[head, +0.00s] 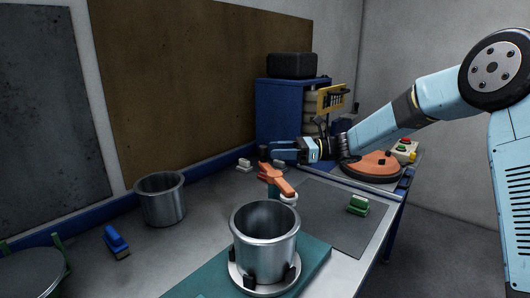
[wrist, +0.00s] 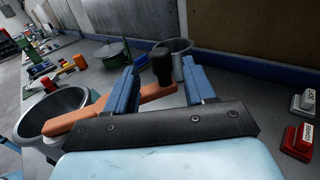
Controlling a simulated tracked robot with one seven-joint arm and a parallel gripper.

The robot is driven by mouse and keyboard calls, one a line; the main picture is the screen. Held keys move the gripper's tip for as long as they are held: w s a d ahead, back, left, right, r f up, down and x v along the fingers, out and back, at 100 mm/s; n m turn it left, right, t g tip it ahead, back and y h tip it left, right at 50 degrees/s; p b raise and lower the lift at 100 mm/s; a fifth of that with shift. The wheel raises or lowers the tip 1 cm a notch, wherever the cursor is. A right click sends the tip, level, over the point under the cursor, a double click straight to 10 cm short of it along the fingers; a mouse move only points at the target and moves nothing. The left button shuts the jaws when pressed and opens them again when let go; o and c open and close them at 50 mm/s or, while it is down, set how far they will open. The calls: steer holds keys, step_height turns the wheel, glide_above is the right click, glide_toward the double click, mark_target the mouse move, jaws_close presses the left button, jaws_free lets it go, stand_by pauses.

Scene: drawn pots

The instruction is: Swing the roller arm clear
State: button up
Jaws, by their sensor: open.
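The orange roller arm (head: 278,181) lies at the back of the steel pot (head: 265,238), with a pale roller (head: 289,198) near the pot's rim. In the wrist view the arm (wrist: 75,124) runs from the pot (wrist: 63,110) to an upright black handle (wrist: 162,66). The pot stands on a round pale base with black clamps (head: 250,280). My gripper (head: 274,150) is open over the arm's far end. In the wrist view its blue fingers (wrist: 160,72) stand on either side of the black handle, with gaps showing. Contact with the handle does not show.
A second steel pot (head: 161,199) stands by the back wall, with a blue tool (head: 116,242) nearby. Red (wrist: 299,140) and cream (wrist: 305,103) labelled blocks sit right of my gripper in the wrist view. A green block (head: 358,204) lies on the grey mat (head: 330,222).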

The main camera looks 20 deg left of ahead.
mark_target(262, 156)
steer(key=shift+x, duration=2.55)
jaws_close()
